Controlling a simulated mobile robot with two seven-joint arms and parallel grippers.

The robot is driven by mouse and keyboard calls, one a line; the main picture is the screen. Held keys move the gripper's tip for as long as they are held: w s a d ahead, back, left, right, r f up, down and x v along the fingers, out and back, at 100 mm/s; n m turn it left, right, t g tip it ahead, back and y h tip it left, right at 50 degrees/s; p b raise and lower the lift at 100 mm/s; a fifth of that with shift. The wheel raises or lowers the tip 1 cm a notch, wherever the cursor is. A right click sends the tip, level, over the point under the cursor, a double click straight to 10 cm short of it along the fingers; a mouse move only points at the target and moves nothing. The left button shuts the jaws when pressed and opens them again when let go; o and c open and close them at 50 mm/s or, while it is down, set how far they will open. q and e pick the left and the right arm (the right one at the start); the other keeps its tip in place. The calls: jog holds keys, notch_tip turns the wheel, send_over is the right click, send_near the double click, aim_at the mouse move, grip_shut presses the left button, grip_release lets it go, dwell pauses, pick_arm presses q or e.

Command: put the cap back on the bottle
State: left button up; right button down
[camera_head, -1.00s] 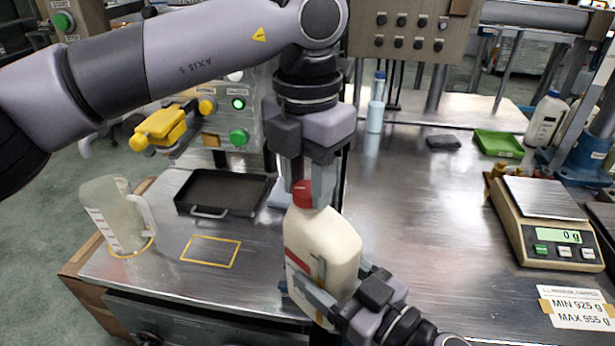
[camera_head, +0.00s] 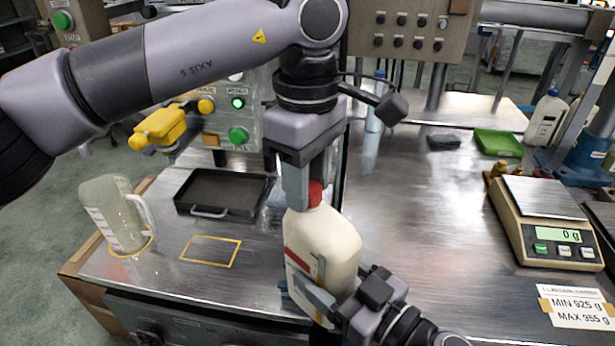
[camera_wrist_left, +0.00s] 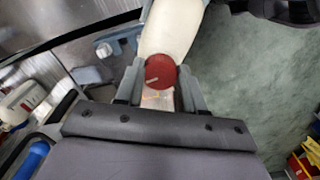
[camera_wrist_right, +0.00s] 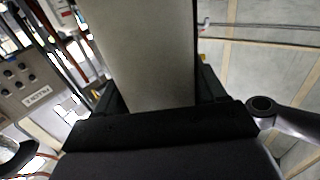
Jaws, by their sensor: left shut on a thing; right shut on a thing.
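The cream bottle (camera_head: 325,245) stands upright in the head view, with a red band on its side. The red cap (camera_head: 315,192) sits at the top of its neck. My left gripper (camera_head: 308,195) points down from above and is shut on the cap. In the left wrist view the round red cap (camera_wrist_left: 160,72) lies between the two fingers, with the bottle behind it. My right gripper (camera_head: 328,305) is shut on the lower part of the bottle from the right. The bottle's pale side fills the right wrist view (camera_wrist_right: 148,55). The thread under the cap is hidden.
A measuring jug (camera_head: 117,215) and a dark tray (camera_head: 262,186) are on the left of the bench. A scale (camera_head: 540,222) reading 0 g is on the right. A green tray (camera_head: 498,143) and a second bottle (camera_head: 546,118) stand behind. The bench's middle right is clear.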

pick_arm(q)
jog(key=o, duration=1.2)
jog(key=shift+c, duration=0.2)
jog(key=shift+r, duration=2.3)
jog(key=shift+c, duration=0.4)
jog(key=n, duration=0.2)
jog(key=r+n, duration=0.1)
jog(key=n, duration=0.3)
jog(key=shift+r, duration=0.3)
jog(key=n, duration=0.2)
jog(key=r+n, duration=0.1)
jog(key=n, duration=0.3)
jog(key=r+n, duration=0.1)
jog(key=n, duration=0.1)
jog(key=shift+f, duration=0.15)
